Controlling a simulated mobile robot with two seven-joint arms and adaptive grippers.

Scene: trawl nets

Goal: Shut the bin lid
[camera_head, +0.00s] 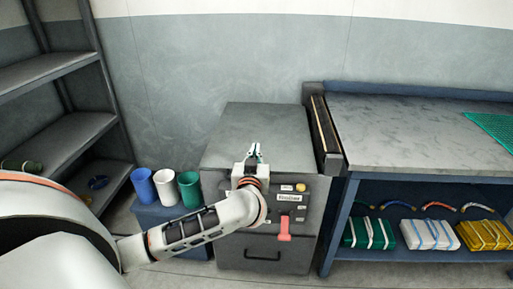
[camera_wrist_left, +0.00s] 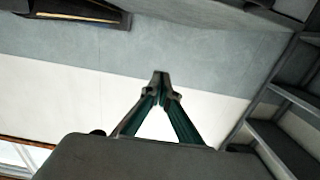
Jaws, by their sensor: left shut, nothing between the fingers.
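A grey box-shaped bin (camera_head: 283,258) stands on the floor in the middle of the head view. Its broad grey top (camera_head: 250,122) looks flat, and I cannot tell whether its lid is fully down. Its front has a labelled panel with a yellow button, a red lever (camera_head: 284,225) and a dark drawer handle. My left gripper (camera_head: 255,147) is in front of the top, fingers pointing up and away, shut and empty. Its closed fingertips also show in the left wrist view (camera_wrist_left: 160,78) against the wall. My right gripper is not in view.
A workbench (camera_head: 400,130) stands right of the bin, with wrapped bundles on its lower shelf. A dark, wood-edged slotted piece (camera_head: 322,130) sits between them. Blue, white and green cups (camera_head: 165,187) stand left of the bin. A shelving rack (camera_head: 60,135) is at far left.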

